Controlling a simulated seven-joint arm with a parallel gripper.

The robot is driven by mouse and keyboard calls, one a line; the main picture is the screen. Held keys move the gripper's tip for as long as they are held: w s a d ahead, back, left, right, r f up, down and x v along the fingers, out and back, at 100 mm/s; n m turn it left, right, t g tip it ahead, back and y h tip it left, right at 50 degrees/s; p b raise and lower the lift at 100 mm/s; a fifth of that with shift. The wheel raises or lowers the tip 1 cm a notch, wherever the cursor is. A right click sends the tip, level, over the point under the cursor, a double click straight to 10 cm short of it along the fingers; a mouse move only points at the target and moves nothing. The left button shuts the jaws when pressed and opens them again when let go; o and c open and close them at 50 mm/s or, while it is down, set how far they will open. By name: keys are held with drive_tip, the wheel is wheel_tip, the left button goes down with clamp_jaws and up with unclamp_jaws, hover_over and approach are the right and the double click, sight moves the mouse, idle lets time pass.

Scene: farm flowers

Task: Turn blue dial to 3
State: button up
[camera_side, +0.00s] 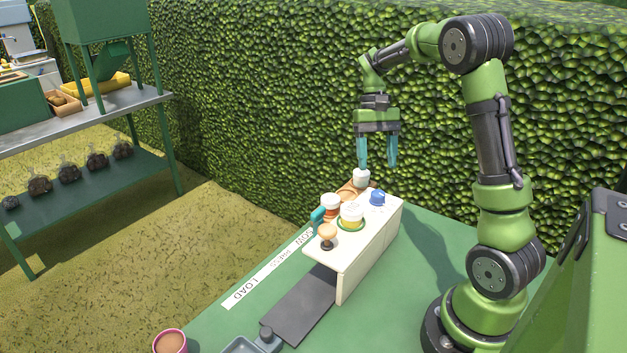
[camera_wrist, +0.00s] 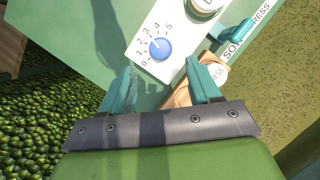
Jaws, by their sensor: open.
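The blue dial (camera_side: 377,198) sits on top of a cream control box (camera_side: 366,247), near its far right corner. In the wrist view the blue dial (camera_wrist: 161,48) has a printed scale from 0 to 5 around its left and upper side. A small pale mark shows on the dial, but I cannot tell which number it points to. My gripper (camera_side: 378,163) is open, pointing down, above and slightly behind the dial. In the wrist view its two teal fingers (camera_wrist: 160,80) are apart with nothing between them, and the dial lies beyond their tips.
A white-topped object (camera_side: 361,178) stands just below my left finger. Other knobs and a teal handle (camera_side: 318,214) sit by the dial. A dark strip (camera_side: 297,304) runs forward from the box. A hedge (camera_side: 260,100) rises behind; the green table (camera_side: 430,240) is clear to the right.

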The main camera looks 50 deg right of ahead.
drive_tip(key=v, duration=0.9)
drive_tip(key=shift+r, duration=0.4)
drive_tip(key=shift+w+d, duration=0.15)
drive_tip(key=s+a+f+n+t, duration=0.1)
drive_tip(key=s+a+t, duration=0.2)
drive_tip(key=a, duration=0.5)
drive_tip(key=s+a+n+t, duration=0.2)
drive_tip(key=s+a+t, duration=0.1)
drive_tip(key=a, duration=0.5)
drive_tip(key=s+a+f+n+t+h, duration=0.1)
drive_tip(key=s+a+n+t, duration=0.1)
drive_tip(key=a, duration=0.6)
drive_tip(key=shift+s+a+f+t, duration=0.15)
drive_tip(key=shift+s+f+t, duration=0.2)
drive_tip(key=shift+s+t, duration=0.7)
